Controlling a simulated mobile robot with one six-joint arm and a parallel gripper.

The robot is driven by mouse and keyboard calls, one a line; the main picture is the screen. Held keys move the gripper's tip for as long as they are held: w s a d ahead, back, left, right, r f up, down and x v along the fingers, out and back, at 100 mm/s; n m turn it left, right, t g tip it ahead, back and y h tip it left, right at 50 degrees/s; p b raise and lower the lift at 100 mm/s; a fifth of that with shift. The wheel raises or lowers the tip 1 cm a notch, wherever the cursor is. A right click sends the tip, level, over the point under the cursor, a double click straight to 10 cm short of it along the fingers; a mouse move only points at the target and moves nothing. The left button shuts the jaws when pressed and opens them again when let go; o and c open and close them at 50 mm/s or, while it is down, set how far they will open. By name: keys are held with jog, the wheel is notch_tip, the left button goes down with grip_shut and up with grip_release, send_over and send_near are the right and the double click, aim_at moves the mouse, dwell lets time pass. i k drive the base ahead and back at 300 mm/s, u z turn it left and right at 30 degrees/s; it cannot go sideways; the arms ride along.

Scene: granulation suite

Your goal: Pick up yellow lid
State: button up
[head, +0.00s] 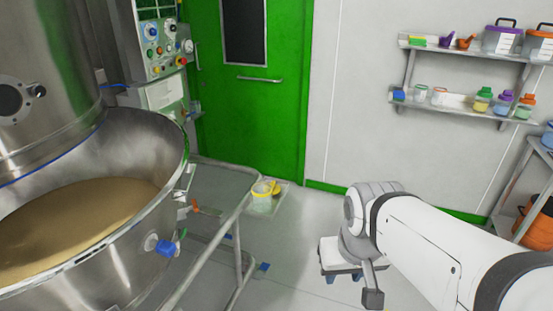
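A large steel bowl (120,245) of tan powder fills the left. A metal rail (215,235) runs between it and the tub. A green door (250,110) is behind. Wall shelves (465,105) at right hold several jars and tubs. Some grey floor (290,280) is clear.

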aim_at(276, 189)
jog(key=z, duration=0.45)
jog(key=i, duration=1.95)
jog(key=u, duration=0.85)
jog(key=k, duration=0.9)
jog(key=u, duration=0.15)
jog(key=i, duration=0.95)
jog(key=z, duration=0.1)
